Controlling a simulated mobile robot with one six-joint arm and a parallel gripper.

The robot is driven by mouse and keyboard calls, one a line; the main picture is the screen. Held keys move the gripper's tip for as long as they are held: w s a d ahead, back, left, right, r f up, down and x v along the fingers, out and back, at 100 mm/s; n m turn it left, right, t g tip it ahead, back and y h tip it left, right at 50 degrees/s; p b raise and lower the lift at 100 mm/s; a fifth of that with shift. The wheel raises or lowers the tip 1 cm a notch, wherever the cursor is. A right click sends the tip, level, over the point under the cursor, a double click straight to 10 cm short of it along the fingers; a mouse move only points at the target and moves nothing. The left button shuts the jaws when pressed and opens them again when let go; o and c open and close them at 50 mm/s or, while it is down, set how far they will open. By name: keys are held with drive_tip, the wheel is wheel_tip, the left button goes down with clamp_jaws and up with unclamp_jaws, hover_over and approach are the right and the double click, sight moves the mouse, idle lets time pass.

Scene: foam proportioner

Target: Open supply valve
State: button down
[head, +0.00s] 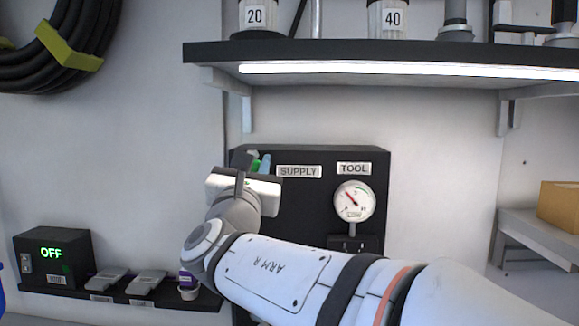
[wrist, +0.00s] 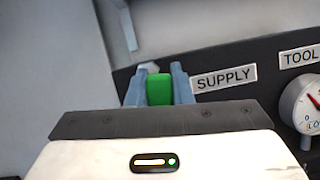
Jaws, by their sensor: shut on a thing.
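The supply valve's green handle (wrist: 159,90) shows between my gripper's fingers in the wrist view, left of the SUPPLY label (wrist: 224,78). My gripper (wrist: 158,84) is shut on it, with one finger on each side. In the head view my gripper (head: 258,163) is at the upper left of the black panel (head: 310,217), and only a little of the green handle (head: 254,166) shows. The valve's body is hidden behind my gripper and arm.
A gauge (head: 354,201) sits under the TOOL label (head: 354,168), right of my gripper. A lit shelf (head: 400,54) with numbered containers hangs above the panel. At lower left are a box reading OFF (head: 52,256) and a small ledge (head: 130,297) with several items.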

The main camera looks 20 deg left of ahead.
drive_tip(key=shift+s+a+n+g+y, duration=0.15)
drive_tip(key=shift+a+n+y, duration=0.2)
drive_tip(key=shift+n, duration=0.35)
drive_tip(key=shift+s+a+n+g+y, duration=0.15)
drive_tip(key=shift+a+n+y, duration=0.15)
drive_tip(key=shift+n, duration=0.4)
drive_tip(key=shift+f+y, duration=0.1)
drive_tip(key=shift+y, duration=0.15)
drive_tip(key=c, duration=1.7)
unclamp_jaws()
drive_tip(key=o, duration=0.3)
drive_tip(key=shift+s, duration=0.15)
drive_tip(key=shift+o, duration=0.6)
drive_tip(key=b+v, duration=0.1)
drive_tip(key=v, duration=0.6)
drive_tip(key=shift+s, duration=0.35)
drive_tip(key=shift+d, duration=0.15)
